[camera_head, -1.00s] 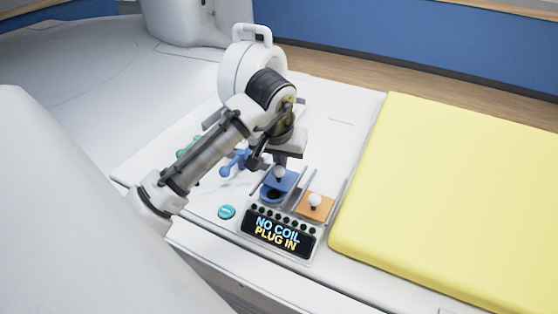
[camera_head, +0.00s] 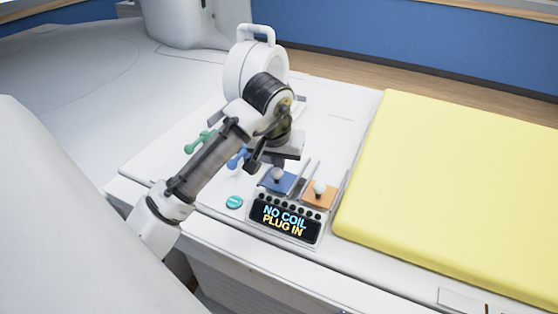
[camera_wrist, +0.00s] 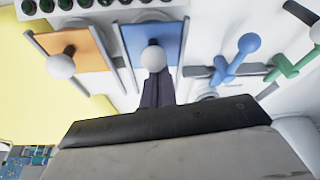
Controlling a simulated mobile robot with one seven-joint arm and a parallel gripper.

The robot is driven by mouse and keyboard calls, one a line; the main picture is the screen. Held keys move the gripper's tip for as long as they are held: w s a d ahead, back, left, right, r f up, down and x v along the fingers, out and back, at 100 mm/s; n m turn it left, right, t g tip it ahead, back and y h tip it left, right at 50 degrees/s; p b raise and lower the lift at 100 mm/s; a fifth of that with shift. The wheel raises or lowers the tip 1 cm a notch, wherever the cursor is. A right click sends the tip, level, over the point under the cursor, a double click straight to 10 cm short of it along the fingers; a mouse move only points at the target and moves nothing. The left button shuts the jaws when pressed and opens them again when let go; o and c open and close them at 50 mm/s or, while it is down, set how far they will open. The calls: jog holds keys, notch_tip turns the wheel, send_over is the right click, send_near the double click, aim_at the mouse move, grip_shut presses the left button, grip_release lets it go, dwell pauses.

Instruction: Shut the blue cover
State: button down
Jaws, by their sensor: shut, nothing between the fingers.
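The blue cover (camera_head: 280,184) is a flat plate with a light round knob (camera_head: 277,174), lying between two rails behind the display panel. No dark opening shows in front of it. In the wrist view the blue cover (camera_wrist: 169,38) sits about level with the orange cover (camera_wrist: 88,45), and its knob (camera_wrist: 154,57) stands out toward me. My gripper (camera_wrist: 156,78) is shut and empty, its dark fingertips right at the far side of the knob from the panel. I cannot tell whether they touch it. In the head view my gripper (camera_head: 279,163) is partly hidden by my wrist.
The orange cover (camera_head: 318,196) with its own knob is to the right. The display (camera_head: 286,221) reads "NO COIL PLUG IN". Blue (camera_wrist: 236,58) and green (camera_wrist: 290,65) levers stand beside the blue cover. A yellow mattress (camera_head: 450,180) fills the right; a teal button (camera_head: 234,202) is left.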

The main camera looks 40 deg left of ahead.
jog(key=shift+w+a+f, duration=0.1)
jog(key=shift+w+f, duration=0.15)
jog(key=w, duration=0.1)
jog(key=w+a, duration=0.1)
jog(key=w, duration=0.1)
jog(key=shift+w+a+f, duration=0.1)
jog(key=shift+a+f, duration=0.05)
jog(key=b+v, duration=0.1)
jog(key=v, duration=0.9)
jog(key=shift+a, duration=0.15)
